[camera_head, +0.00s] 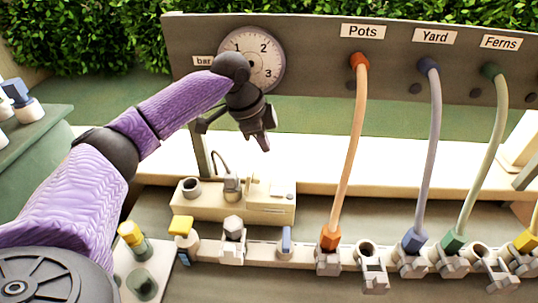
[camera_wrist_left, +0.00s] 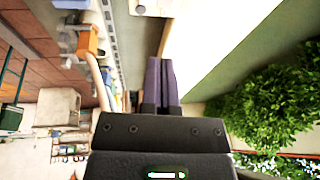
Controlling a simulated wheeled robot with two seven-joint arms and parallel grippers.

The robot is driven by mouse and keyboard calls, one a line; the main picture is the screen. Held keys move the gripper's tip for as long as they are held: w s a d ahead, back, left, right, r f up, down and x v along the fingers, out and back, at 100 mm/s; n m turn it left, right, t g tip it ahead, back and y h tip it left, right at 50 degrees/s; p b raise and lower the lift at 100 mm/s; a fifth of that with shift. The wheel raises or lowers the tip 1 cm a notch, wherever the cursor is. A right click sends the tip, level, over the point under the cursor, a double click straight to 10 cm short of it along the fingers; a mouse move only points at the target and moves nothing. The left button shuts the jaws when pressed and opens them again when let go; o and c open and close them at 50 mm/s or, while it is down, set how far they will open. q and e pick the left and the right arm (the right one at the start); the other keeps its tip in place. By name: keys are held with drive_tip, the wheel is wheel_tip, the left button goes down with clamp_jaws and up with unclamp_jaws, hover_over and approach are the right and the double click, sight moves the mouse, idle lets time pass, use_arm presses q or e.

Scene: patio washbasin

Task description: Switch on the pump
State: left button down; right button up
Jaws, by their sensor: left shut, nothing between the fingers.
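A cream box (camera_head: 262,206) that looks like the pump sits behind the tap rail, left of centre in the head view. It has a round grey port on its left and a grey fitting with a thin dark hose. A small panel shows on its right end; I cannot make out a switch or its position. My left gripper (camera_head: 264,145) hangs in the air above and behind the box, in front of the grey board, apart from both. Its fingers are together and empty, also in the left wrist view (camera_wrist_left: 161,85). My right gripper is not in view.
The board carries a dial (camera_head: 251,58) numbered 1 to 3, partly hidden by my left wrist, and hoses labelled Pots, Yard and Ferns. The orange hose (camera_head: 347,150) runs to the rail (camera_head: 306,252), which has several taps and couplings. A yellow-capped fitting (camera_head: 131,233) stands front left.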

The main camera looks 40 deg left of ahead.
sight(278, 178)
use_arm(q)
drive_tip(key=b+x, duration=0.1)
drive_tip(key=x, duration=0.3)
drive_tip(key=b+x, duration=0.1)
drive_tip(key=x, duration=0.2)
drive_tip(key=a+b+x, duration=0.1)
drive_tip(key=b+x, duration=0.1)
drive_tip(key=x, duration=0.2)
drive_tip(key=shift+w+f, duration=0.2)
drive_tip(key=shift+f, duration=0.15)
drive_tip(key=shift+w+a+f, duration=0.1)
drive_tip(key=shift+a+f, duration=0.05)
drive_tip(key=shift+f, duration=0.1)
drive_tip(key=shift+w+a+f+p, duration=0.3)
drive_tip(key=shift+w+f+p, duration=0.1)
drive_tip(key=shift+w+f, duration=0.15)
drive_tip(key=shift+s, duration=0.1)
drive_tip(key=shift+s+d+r, duration=0.1)
drive_tip(key=shift+s+r, duration=0.05)
drive_tip(key=shift+r, duration=0.05)
drive_tip(key=shift+s+d+r+p, duration=0.1)
drive_tip(key=shift+p, duration=0.45)
drive_tip(key=shift+s+d+p, duration=0.3)
drive_tip(key=shift+s+p, duration=0.2)
drive_tip(key=shift+p, duration=0.4)
